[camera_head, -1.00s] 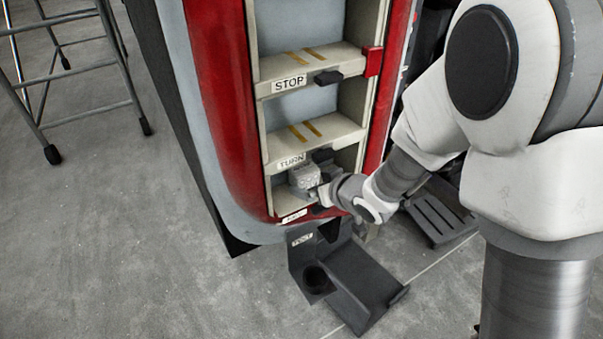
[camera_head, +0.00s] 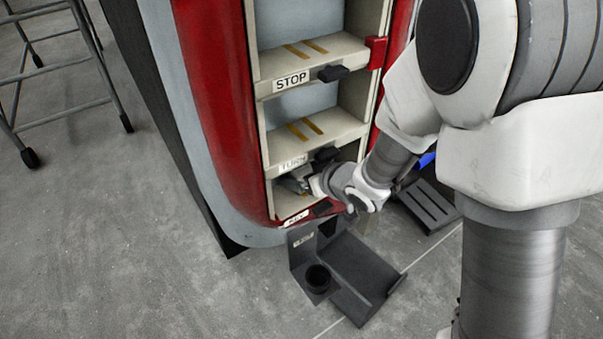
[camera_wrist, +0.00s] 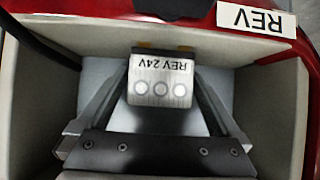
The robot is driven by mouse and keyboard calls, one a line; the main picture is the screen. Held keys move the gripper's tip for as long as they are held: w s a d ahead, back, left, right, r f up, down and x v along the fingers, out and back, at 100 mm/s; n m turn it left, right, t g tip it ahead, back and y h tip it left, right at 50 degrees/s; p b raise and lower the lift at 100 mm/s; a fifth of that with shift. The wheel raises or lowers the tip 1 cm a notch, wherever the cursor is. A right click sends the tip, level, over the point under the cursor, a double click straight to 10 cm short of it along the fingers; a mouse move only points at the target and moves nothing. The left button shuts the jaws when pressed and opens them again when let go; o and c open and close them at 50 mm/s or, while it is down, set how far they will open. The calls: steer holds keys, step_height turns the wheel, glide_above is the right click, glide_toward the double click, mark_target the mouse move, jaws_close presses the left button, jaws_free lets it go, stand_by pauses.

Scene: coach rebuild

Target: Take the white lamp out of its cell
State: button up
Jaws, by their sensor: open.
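The white lamp (camera_wrist: 160,83) is a pale block marked "REV 24V", with three round dots on its face. In the wrist view it sits in the bottom cell (camera_wrist: 50,75), and its lettering is upside down. My gripper (camera_wrist: 160,100) is open, with one finger on each side of the lamp. Gaps show between the fingers and the lamp's visible face; contact deeper in is unclear. In the head view my gripper (camera_head: 296,183) reaches into the bottom cell under the "TURN" shelf, and I cannot make out the lamp there.
Cell walls stand close on both sides of my gripper. A "REV" label (camera_wrist: 255,20) marks the red edge. Above are the "TURN" shelf (camera_head: 335,125) and "STOP" shelf (camera_head: 335,50). A dark bracket with a cup (camera_head: 360,270) stands below the cell.

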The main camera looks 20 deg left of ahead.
steer(key=c, duration=1.3)
steer(key=shift+r, duration=0.15)
